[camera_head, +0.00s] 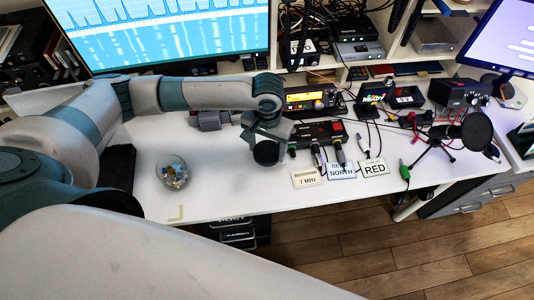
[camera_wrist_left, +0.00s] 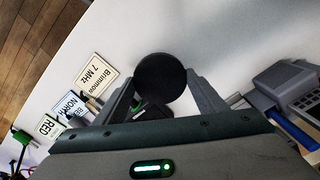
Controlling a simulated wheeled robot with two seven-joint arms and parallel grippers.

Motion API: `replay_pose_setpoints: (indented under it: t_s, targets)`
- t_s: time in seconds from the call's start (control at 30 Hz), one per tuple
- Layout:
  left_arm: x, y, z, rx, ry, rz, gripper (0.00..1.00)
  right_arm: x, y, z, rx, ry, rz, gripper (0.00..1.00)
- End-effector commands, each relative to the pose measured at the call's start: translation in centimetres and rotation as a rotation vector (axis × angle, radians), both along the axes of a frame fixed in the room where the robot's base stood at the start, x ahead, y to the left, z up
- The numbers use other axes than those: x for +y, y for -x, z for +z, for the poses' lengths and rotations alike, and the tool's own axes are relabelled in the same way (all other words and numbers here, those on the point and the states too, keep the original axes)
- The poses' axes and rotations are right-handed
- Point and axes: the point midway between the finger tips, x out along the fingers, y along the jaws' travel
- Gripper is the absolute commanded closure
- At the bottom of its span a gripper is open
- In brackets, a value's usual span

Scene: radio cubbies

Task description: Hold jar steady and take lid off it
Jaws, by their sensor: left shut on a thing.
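A clear round glass jar (camera_head: 173,172) with small coloured pieces inside stands on the left part of the white desk, and no lid shows on it. My left gripper (camera_head: 266,142) is to the right of the jar, apart from it. It is shut on a black round lid (camera_head: 266,153), held near the middle of the desk. In the left wrist view, the black lid (camera_wrist_left: 160,78) sits between the two fingers (camera_wrist_left: 161,82). Whether the lid touches the desk cannot be told. My right gripper is not in view.
Label cards (camera_head: 307,177) and a black box with cables (camera_head: 318,134) lie right of the left gripper. A radio (camera_head: 308,99) stands behind, and a microphone on a tripod (camera_head: 470,132) farther right. The desk (camera_head: 215,185) is clear between jar and cards.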

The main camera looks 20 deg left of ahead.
Motion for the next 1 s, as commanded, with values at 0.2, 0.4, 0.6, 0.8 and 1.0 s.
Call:
replay_pose_setpoints:
  t_s: [0.2, 0.4, 0.6, 0.8, 1.0]
  targets:
    - [0.1, 0.1, -2.3, 0.002, -0.002, 0.001, 0.62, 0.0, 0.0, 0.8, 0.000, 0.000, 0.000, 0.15]
    - [0.0, 0.0, -3.7, -0.001, -0.001, -0.001, 0.62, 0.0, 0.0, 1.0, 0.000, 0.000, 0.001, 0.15]
    - [0.0, 0.0, -3.7, -0.001, -0.001, -0.001, 0.62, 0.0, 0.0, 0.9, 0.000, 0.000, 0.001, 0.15]
    - [0.0, 0.1, -4.0, 0.000, -0.001, -0.001, 0.26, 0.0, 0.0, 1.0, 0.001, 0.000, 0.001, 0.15]
    - [0.0, 0.1, -4.0, 0.000, -0.001, -0.001, 0.17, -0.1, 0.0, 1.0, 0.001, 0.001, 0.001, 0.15]
